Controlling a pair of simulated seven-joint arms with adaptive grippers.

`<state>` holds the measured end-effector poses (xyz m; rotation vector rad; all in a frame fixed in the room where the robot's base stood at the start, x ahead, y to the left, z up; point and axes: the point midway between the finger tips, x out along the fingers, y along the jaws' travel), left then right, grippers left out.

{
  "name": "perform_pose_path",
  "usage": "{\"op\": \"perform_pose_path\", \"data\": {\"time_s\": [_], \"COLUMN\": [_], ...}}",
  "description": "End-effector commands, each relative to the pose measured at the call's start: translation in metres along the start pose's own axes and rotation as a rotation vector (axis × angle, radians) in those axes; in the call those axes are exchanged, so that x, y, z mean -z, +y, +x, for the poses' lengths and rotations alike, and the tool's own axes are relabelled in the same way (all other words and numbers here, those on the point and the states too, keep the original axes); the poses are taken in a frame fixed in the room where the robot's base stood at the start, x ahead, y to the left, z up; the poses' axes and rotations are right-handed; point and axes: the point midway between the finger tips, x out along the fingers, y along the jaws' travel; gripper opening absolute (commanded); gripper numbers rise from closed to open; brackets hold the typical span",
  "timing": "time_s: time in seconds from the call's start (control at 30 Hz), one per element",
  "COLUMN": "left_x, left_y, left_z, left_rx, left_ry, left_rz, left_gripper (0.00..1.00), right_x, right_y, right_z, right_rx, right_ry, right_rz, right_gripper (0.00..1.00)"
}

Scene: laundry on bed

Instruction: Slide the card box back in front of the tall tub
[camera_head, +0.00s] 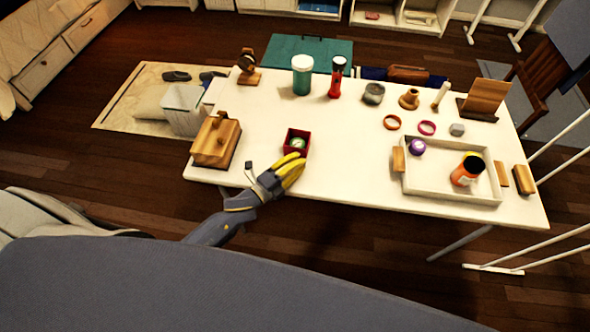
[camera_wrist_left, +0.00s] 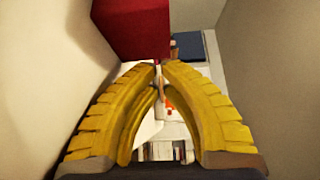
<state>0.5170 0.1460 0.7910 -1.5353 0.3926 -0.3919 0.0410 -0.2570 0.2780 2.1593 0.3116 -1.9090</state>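The card box (camera_head: 291,146) is a small dark red open box near the front edge of the white table, left of the middle. A round greenish-white item sits in it. The tall tub (camera_head: 302,80) is green with a white lid and stands farther back, with bare tabletop between the two. My left gripper (camera_head: 298,161) has yellow fingers and is at the box's near side. In the left wrist view the fingertips come together with nothing visible held between them, and the red box (camera_wrist_left: 130,28) is just beyond them. I cannot tell whether they touch it. My right gripper is not in view.
A wooden block holder (camera_head: 215,140) stands left of the box. A red flashlight (camera_head: 337,77) stands right of the tub, and a wooden stand (camera_head: 248,68) is left of it. A white tray (camera_head: 450,190) with a purple item and an orange jar lies at the right.

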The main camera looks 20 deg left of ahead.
Motion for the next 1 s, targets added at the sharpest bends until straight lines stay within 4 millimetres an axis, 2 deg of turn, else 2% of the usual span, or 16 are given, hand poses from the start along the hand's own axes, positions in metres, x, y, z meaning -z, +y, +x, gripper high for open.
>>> {"op": "perform_pose_path", "data": {"time_s": [0.2,0.67,1.0], "left_x": [-0.008,-0.011,-0.049], "left_y": [0.000,0.000,-0.001], "left_z": [0.007,0.011,0.049], "left_rx": [0.000,0.000,0.001], "left_ry": [0.000,0.000,0.001], "left_rz": [0.001,0.001,0.002], "left_gripper": [0.00,0.00,0.00], "right_x": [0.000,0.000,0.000], "right_y": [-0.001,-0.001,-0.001], "right_z": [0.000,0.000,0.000], "right_rx": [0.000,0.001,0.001], "right_ry": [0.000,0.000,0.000], "right_rz": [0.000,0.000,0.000], "right_gripper": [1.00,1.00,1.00]}}
